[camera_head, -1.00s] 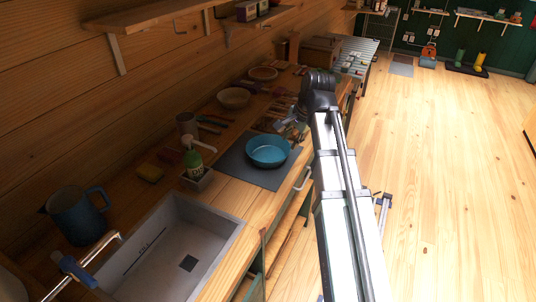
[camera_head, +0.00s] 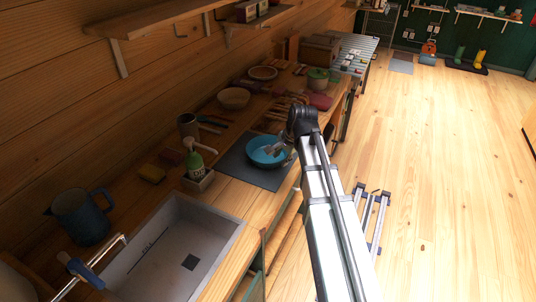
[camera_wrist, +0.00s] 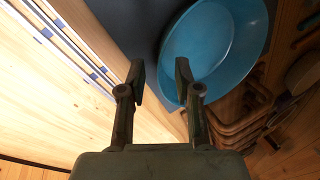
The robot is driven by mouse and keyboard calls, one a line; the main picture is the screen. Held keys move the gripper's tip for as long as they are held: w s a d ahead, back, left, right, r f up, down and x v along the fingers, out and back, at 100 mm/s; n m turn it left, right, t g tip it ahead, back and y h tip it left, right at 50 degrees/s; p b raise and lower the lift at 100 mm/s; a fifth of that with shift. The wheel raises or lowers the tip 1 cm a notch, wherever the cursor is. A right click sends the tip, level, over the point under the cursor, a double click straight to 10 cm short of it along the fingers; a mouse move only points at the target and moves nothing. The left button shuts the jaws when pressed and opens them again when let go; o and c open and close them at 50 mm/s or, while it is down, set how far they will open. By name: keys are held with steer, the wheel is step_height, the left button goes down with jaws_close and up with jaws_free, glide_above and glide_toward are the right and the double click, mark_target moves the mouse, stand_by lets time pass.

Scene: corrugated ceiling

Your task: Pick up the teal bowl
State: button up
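The teal bowl (camera_head: 262,154) sits on a dark grey mat (camera_head: 238,167) on the wooden counter, to the right of the soap bottle. My gripper (camera_head: 277,148) is at the bowl's right side in the head view, and its tip overlaps the bowl there. In the wrist view the bowl (camera_wrist: 225,40) fills the upper right. My gripper (camera_wrist: 159,70) is open and empty there. Its right finger overlaps the bowl's near rim, and its left finger is outside the bowl over the mat. I cannot tell whether a finger touches the rim.
A green-labelled soap bottle (camera_head: 198,160), a grey sink (camera_head: 170,245) and a blue pitcher (camera_head: 80,215) are to the left. A wooden bowl (camera_head: 234,98) and a green pot (camera_head: 318,77) stand farther back.

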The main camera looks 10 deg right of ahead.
steer(key=shift+p+x, duration=0.3)
steer(key=shift+x, duration=1.2)
steer(key=shift+c, duration=0.4)
jaws_close()
steer(key=shift+r, duration=0.1)
